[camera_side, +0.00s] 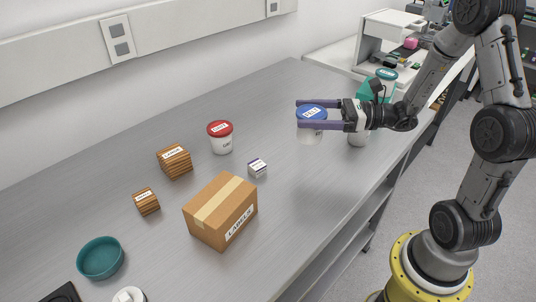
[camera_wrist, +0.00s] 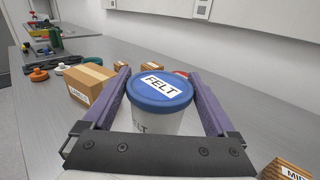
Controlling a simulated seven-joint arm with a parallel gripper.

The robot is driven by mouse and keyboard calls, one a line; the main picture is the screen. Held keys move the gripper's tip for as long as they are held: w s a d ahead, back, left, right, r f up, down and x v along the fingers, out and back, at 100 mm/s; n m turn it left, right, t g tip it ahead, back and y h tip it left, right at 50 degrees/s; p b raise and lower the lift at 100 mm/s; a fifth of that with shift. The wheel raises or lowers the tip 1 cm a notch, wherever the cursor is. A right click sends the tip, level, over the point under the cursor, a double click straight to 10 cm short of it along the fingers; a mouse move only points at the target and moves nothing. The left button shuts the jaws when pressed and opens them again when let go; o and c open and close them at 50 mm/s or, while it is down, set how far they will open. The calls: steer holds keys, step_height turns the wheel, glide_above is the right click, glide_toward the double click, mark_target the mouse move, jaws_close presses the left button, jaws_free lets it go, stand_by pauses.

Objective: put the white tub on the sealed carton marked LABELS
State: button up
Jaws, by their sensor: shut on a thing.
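The white tub (camera_side: 309,136) has a blue lid marked FELT. My gripper (camera_side: 311,112) is shut on it, with one purple finger on each side near the lid. The tub is upright and appears to be above the grey bench. In the wrist view the tub (camera_wrist: 160,122) fills the space between the fingers. The sealed carton marked LABELS (camera_side: 220,210) is brown with a pale tape strip. It stands on the bench to the left of and nearer than the tub, its top bare. The carton also shows in the wrist view (camera_wrist: 91,84), left of the tub.
A red-lidded tub (camera_side: 221,138), a small white box (camera_side: 257,168) and wooden blocks (camera_side: 174,162) (camera_side: 146,201) stand around the carton. A teal bowl (camera_side: 100,258) is at the near left. A teal-lidded container (camera_side: 386,74) stands behind my gripper. Bench between tub and carton is mostly clear.

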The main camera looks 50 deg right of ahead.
steer(key=shift+a, duration=0.1)
steer(key=s+a+r+n+g+y, duration=0.25)
steer(key=s+a+r, duration=0.3)
steer(key=a, duration=0.35)
steer(key=s+a+r+n+g+y, duration=0.2)
steer(key=s+a+r+n+g, duration=0.15)
steer(key=a+r, duration=0.4)
glide_above(218, 197)
steer(key=shift+m, duration=0.4)
steer(key=shift+f, duration=7)
